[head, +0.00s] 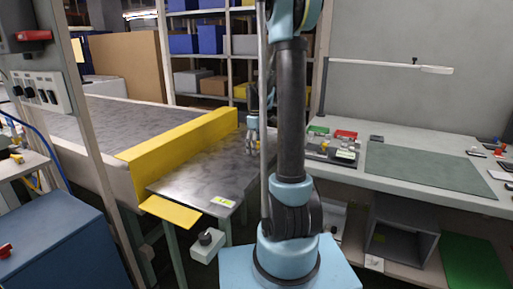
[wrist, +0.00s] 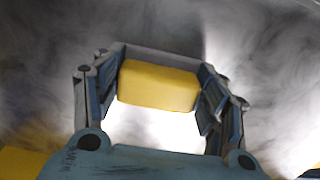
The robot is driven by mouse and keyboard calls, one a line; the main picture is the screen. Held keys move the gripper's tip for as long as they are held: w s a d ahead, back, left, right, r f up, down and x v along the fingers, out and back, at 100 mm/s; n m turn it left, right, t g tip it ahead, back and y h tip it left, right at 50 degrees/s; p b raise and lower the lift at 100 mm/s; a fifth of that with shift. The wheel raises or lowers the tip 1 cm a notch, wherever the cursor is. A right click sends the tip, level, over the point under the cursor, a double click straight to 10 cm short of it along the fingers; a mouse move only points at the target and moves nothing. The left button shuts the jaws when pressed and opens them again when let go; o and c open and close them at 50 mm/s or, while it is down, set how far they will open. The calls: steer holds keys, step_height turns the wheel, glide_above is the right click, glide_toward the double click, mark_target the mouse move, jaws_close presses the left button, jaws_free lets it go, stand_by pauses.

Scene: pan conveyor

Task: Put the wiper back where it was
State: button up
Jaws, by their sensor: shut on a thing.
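My gripper (wrist: 160,88) is shut on a yellow block (wrist: 158,84), which I take to be the wiper or its grip; the block sits between both finger pads. Beneath it the wrist view shows a smeared grey metal surface with a bright glare. In the head view my gripper (head: 252,142) points down over the far part of the grey metal plate (head: 195,172), beside the yellow guard. The wiper cannot be made out there. Whether it touches the plate I cannot tell.
A yellow guard (head: 180,143) stands between the plate and the conveyor belt (head: 75,125). A workbench (head: 385,182) with a green mat (head: 425,162) and small red and green items is at right. Shelves with blue bins (head: 210,39) stand behind. A blue cabinet (head: 60,240) is at front left.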

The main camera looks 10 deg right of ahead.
steer(key=o, duration=1)
step_height(320, 180, up, 12)
stand_by(0.4)
